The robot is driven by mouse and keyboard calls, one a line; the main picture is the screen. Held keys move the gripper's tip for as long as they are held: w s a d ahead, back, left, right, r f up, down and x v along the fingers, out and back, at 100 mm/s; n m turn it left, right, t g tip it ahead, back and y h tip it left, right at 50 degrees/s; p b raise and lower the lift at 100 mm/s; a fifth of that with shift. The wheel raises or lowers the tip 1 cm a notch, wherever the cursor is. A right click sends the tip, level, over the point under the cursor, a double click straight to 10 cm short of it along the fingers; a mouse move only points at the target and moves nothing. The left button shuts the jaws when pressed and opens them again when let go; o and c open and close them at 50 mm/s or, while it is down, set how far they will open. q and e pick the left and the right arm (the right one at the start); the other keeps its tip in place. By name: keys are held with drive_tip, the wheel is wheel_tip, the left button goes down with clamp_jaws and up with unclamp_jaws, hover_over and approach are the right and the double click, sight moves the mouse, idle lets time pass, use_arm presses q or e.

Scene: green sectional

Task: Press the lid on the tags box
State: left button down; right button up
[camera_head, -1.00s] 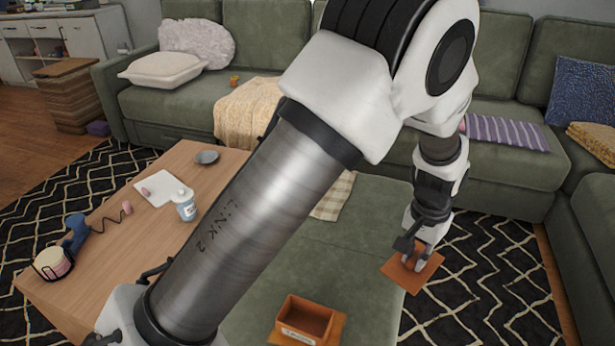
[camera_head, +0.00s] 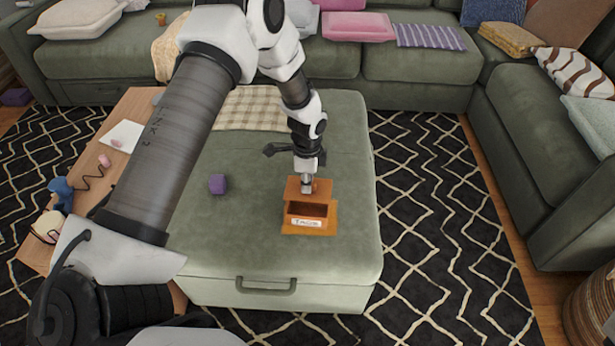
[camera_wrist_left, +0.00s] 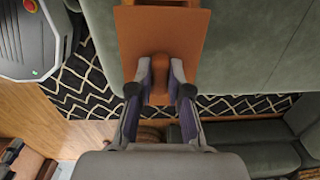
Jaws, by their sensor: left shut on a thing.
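The tags box (camera_head: 308,222) is a small orange-brown open box with a white label on its front. It stands on the green ottoman, and its dark inside shows in the head view. My left gripper (camera_head: 308,184) is shut on the lid (camera_head: 294,187), a flat orange-brown plate, at the back of the box's opening. In the left wrist view the lid (camera_wrist_left: 185,40) spans the top, with its knob between the fingertips (camera_wrist_left: 160,75). I cannot tell whether lid and box touch. My right gripper is out of view.
A purple cube (camera_head: 217,184) sits on the ottoman (camera_head: 345,250) left of the box. A wooden table (camera_head: 100,172) stands further left, partly behind my arm. The ottoman is clear right of the box. Green sofas (camera_head: 415,65) line the back and right.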

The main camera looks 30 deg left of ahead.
use_arm(q)
wheel_tip(320, 180, down, 4)
drive_tip(key=b, duration=0.3)
drive_tip(key=shift+w+r, duration=0.1)
drive_tip(key=shift+f+b, duration=0.45)
drive_tip(key=shift+f, duration=0.65)
drive_tip(key=shift+a+r+p, duration=0.1)
drive_tip(key=shift+r+p, duration=0.05)
drive_tip(key=shift+p, duration=0.2)
idle(0.5)
drive_tip(key=shift+f, duration=0.55)
idle(0.9)
drive_tip(key=c, duration=0.5)
unclamp_jaws()
drive_tip(key=shift+c, duration=0.2)
